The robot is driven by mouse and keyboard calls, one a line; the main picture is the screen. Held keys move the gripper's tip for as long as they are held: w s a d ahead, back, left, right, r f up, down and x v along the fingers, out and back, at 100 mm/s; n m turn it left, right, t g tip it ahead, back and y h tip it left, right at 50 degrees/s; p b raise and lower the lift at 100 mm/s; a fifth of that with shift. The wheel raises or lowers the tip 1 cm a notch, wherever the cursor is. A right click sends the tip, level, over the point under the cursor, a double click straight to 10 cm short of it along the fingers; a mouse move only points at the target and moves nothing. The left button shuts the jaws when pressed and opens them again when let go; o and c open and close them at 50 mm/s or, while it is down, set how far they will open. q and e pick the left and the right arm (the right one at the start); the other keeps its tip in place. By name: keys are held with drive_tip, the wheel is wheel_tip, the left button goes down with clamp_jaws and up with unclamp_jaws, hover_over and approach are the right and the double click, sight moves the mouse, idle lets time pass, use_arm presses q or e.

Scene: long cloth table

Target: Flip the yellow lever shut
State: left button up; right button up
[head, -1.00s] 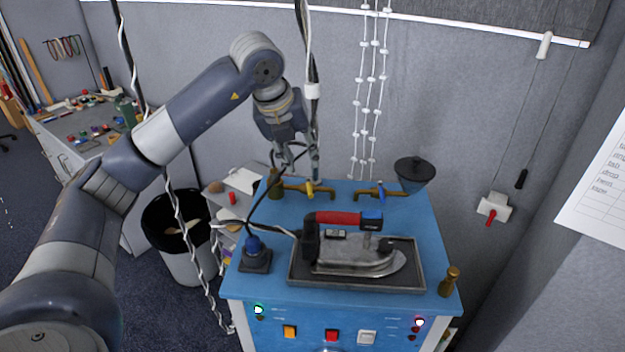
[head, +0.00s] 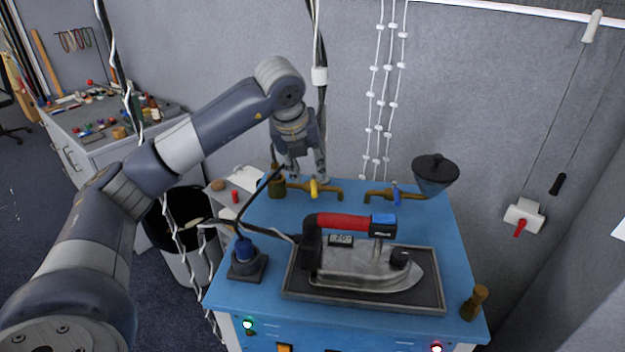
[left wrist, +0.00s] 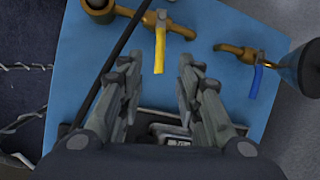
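The yellow lever (head: 314,187) sits on a brass pipe tap at the back of the blue cabinet top. In the left wrist view the yellow lever (left wrist: 160,48) stands out crosswise to its brass pipe (left wrist: 122,12). My left gripper (head: 306,178) is just above and beside it in the head view. In the left wrist view the left gripper (left wrist: 158,66) is open, with its fingertips on either side of the lever's lower end and nothing held. Whether a finger touches the lever cannot be told. My right gripper is not in view.
A second tap with a blue lever (head: 396,194) and a dark funnel (head: 434,174) is to the right. An iron with a red handle (head: 342,221) rests on a tray (head: 300,287) in front. A dark cable crosses near the left gripper.

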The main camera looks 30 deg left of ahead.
sight(314, 186)
use_arm(q)
drive_tip(key=p+x, duration=0.1)
drive_tip(key=x, duration=0.5)
drive_tip(key=shift+w+p, duration=0.1)
drive_tip(key=shift+p, duration=0.25)
drive_tip(key=shift+w+f, duration=0.15)
drive_tip(key=shift+f, duration=0.4)
clamp_jaws()
